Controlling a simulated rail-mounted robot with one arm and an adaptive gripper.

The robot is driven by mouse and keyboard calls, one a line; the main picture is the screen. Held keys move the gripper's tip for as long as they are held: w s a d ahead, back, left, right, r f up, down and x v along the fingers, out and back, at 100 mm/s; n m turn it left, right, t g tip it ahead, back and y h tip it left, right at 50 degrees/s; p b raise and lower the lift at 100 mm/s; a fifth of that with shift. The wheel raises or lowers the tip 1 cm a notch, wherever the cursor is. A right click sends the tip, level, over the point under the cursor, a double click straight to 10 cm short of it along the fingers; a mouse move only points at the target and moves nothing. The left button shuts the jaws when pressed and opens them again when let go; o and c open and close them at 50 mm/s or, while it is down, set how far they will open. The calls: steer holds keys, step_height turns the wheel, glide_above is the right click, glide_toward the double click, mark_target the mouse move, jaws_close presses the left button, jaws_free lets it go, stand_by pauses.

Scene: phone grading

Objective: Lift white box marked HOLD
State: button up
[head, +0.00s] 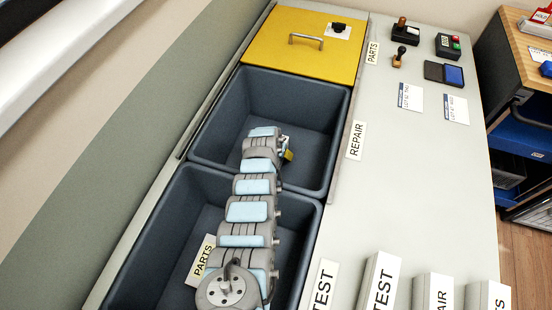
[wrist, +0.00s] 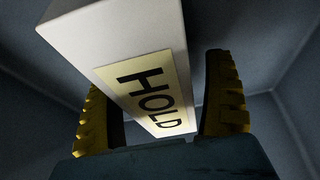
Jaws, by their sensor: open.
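The white box (wrist: 125,40) with a pale label reading HOLD fills the middle of the wrist view. Its near end lies between the two yellow ridged fingers of my gripper (wrist: 156,88), which is open. The finger on the left and the finger on the right stand on either side of the box; whether either touches it is hard to tell. In the head view my gripper (head: 286,152) is down in the upper dark bin (head: 300,98), mostly hidden by my arm.
Bin walls surround my gripper closely. A second dark bin (head: 150,245) lies below, and a shut yellow lid (head: 268,45) with a handle lies above. The pale counter (head: 410,170) to the right holds stamps, an ink pad (head: 444,74) and label cards. White boxes (head: 380,282) stand at its front.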

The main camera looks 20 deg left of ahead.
steer(key=c, duration=1.4)
steer(key=shift+o, duration=0.2)
steer(key=shift+r+p, duration=2.1)
steer(key=shift+r, duration=2.9)
